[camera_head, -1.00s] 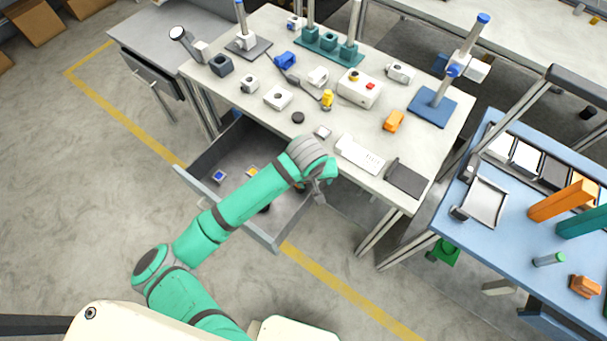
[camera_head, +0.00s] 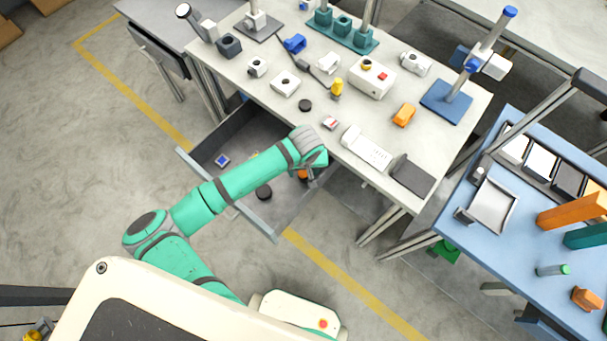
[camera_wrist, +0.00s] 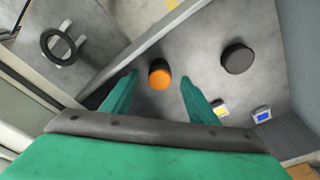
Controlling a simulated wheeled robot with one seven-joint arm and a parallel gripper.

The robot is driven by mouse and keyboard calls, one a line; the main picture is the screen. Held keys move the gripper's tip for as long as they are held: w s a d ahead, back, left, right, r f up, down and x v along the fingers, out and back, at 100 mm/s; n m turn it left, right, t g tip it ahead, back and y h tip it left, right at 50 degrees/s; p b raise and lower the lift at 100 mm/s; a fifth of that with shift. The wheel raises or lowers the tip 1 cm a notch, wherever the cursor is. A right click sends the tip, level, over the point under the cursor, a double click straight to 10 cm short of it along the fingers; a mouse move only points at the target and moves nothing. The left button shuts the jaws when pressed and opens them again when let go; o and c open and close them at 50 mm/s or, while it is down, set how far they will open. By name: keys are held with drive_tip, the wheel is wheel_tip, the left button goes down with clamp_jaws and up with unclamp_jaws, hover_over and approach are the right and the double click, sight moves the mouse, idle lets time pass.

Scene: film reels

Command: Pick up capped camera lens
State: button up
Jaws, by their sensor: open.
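My gripper (camera_wrist: 160,79) is open and empty above the pulled-out drawer (camera_head: 262,221); it also shows in the head view (camera_head: 312,178). A short dark cylinder with an orange end (camera_wrist: 160,76) lies in the drawer, seen between the fingertips and apart from them; its orange part shows beside the gripper in the head view (camera_head: 303,175). A black round, flat-topped object (camera_wrist: 237,59) stands to its right in the wrist view, and left of the gripper in the head view (camera_head: 264,192). I cannot tell for sure which one is the capped lens.
The drawer also holds a blue-and-white item (camera_wrist: 262,113) and a small yellow-and-white item (camera_wrist: 221,108). Drawer walls and the crowded worktable (camera_head: 327,99) edge lie close to my gripper. A blue table (camera_head: 510,235) stands at right. Floor in front of the drawer is clear.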

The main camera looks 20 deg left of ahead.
sight(304, 172)
drive_tip(key=shift+w+a+f, duration=0.1)
drive_tip(key=shift+w+f, duration=0.1)
drive_tip(key=shift+f, duration=0.6)
drive_tip(key=shift+w+a+f, duration=0.1)
drive_tip(key=shift+w+f, duration=0.1)
drive_tip(key=shift+f, duration=0.6)
drive_tip(key=c, duration=1.2)
drive_tip(key=shift+r, duration=0.1)
